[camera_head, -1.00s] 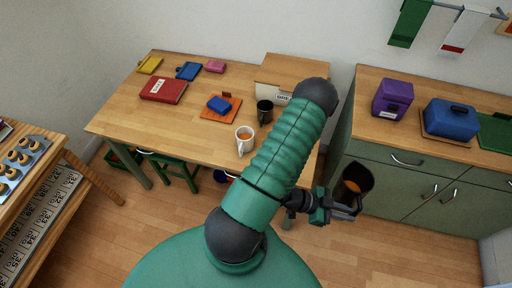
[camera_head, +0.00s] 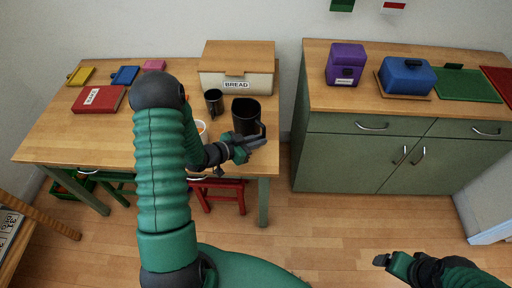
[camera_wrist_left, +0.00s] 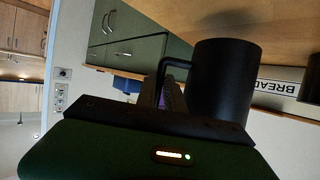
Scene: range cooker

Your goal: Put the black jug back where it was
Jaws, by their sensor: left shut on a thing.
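The black jug (camera_head: 245,113) is upright over the front right part of the wooden table (camera_head: 60,133), in front of the bread box. My left gripper (camera_head: 252,143) is shut on the jug's handle side, at the front of the jug. I cannot tell whether the base touches the table. My right gripper (camera_head: 382,261) is low at the right, away from the table, and its opening is unclear.
A smaller black mug (camera_head: 214,101) stands left of the jug. A white mug (camera_head: 202,129) is partly hidden by my left arm. The bread box (camera_head: 236,80) is behind. A red stool (camera_head: 217,190) is under the table. The green cabinet (camera_head: 350,155) stands to the right.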

